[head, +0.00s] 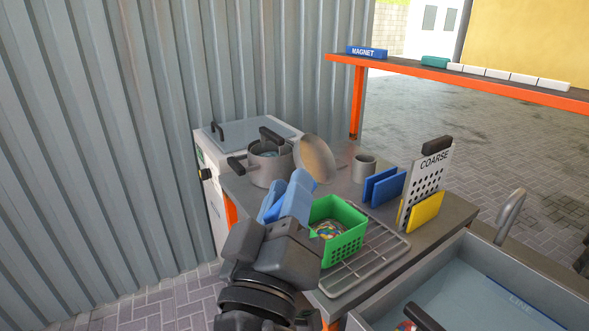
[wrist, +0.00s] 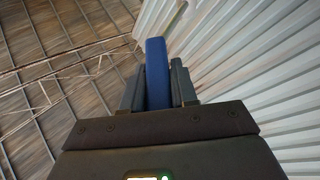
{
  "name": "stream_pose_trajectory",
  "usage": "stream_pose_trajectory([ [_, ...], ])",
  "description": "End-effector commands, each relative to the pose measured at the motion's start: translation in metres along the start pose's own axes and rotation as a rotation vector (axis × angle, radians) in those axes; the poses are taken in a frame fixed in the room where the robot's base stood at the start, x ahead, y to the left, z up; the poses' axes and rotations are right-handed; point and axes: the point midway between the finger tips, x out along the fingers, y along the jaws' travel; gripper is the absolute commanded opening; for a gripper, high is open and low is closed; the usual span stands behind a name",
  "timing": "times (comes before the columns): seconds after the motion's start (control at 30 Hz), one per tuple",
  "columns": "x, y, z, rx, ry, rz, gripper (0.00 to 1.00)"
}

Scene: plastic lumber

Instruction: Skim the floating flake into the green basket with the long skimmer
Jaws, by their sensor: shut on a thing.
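The green basket (head: 352,243) stands on the drying rack and holds a multicoloured bundle. My gripper (head: 286,203) is left of the basket, pointing upward, and is shut on a blue bar (wrist: 157,72), which stands between its fingers in the wrist view. This bar may be the skimmer's handle. A round grey-brown disc (head: 316,158) shows just beyond the gripper in the head view; I cannot tell whether it joins the blue bar. Water fills the sink (head: 462,240). A small multicoloured piece (head: 406,326) shows at the bottom edge, beside a dark bar; I cannot tell if it is the flake.
A pot (head: 268,164) stands behind the gripper. A grey cup (head: 363,168), blue boards (head: 383,186), a yellow board (head: 424,211) and a perforated COARSE panel (head: 428,180) stand at the back right. A tap (head: 510,212) rises by the sink. A corrugated wall (head: 110,130) closes the left.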

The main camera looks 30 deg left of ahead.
Motion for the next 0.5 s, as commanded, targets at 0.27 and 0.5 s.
stream_pose_trajectory([
  [0.27, 0.006, 0.003, -0.015, -0.106, 0.000, -0.045, 0.00],
  [0.5, 0.009, 0.002, -0.023, -0.199, 0.000, -0.083, 0.00],
])
